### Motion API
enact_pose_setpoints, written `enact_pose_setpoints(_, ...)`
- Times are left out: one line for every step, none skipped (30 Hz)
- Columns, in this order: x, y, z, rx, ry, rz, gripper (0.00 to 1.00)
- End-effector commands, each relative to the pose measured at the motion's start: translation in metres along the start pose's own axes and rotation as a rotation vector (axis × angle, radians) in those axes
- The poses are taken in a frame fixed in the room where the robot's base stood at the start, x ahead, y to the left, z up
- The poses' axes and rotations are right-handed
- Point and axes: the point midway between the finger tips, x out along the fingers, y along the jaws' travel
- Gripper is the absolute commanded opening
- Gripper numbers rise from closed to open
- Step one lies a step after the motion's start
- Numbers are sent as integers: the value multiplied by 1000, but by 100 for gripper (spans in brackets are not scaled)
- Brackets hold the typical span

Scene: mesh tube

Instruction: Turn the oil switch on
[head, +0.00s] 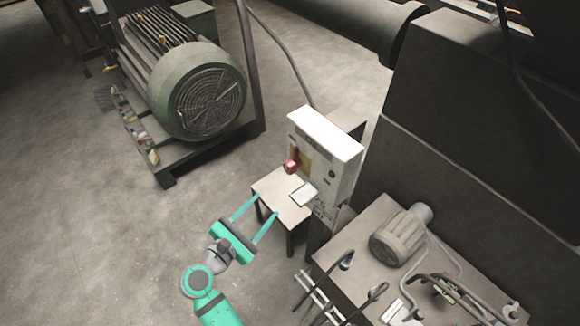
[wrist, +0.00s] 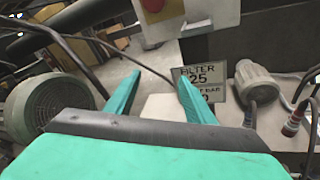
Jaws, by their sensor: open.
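My gripper (head: 257,212) is green, open and empty, with its two fingers apart just in front of a small table. In the wrist view its fingers (wrist: 158,92) point toward the table and the box behind it. A white control box (head: 327,150) stands behind the table. A red switch (head: 291,166) sits on its front at the left, on a yellow plate. The red part (wrist: 153,5) also shows at the top edge of the wrist view, cut off by the frame. It is above and beyond my fingertips, not touched. I cannot tell its setting.
The small table (head: 276,191) lies between my gripper and the box, with a white card (head: 304,194) near the box. A sign (wrist: 203,80) reads FILTER 25. A small motor (head: 399,238) and pipes are at right; a large motor (head: 200,95) is at back left. The left floor is clear.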

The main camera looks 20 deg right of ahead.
Motion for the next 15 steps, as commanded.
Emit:
enact_pose_setpoints(1,16,18,-37,-55,-29,49)
enact_pose_setpoints(1,21,27,-62,-84,-52,49)
enact_pose_setpoints(0,27,39,-91,-120,-83,49)
enact_pose_setpoints(-1,31,47,-111,-142,-104,49)
enact_pose_setpoints(-2,35,54,-127,-162,-124,49)
enact_pose_setpoints(-4,39,62,-146,-186,-149,49)
enact_pose_setpoints(-6,42,68,-158,-201,-166,49)
enact_pose_setpoints(-7,44,73,-168,-212,-182,49)
enact_pose_setpoints(-9,46,78,-179,-226,-198,49)
enact_pose_setpoints(-10,47,81,-185,-233,-209,49)
enact_pose_setpoints(-11,48,84,-190,-239,-217,49)
enact_pose_setpoints(-11,49,86,-195,-246,-226,49)
enact_pose_setpoints(-11,49,88,-199,-248,-231,49)
enact_pose_setpoints(-10,49,89,-200,-250,-234,49)
enact_pose_setpoints(-8,48,90,-201,-251,-236,49)
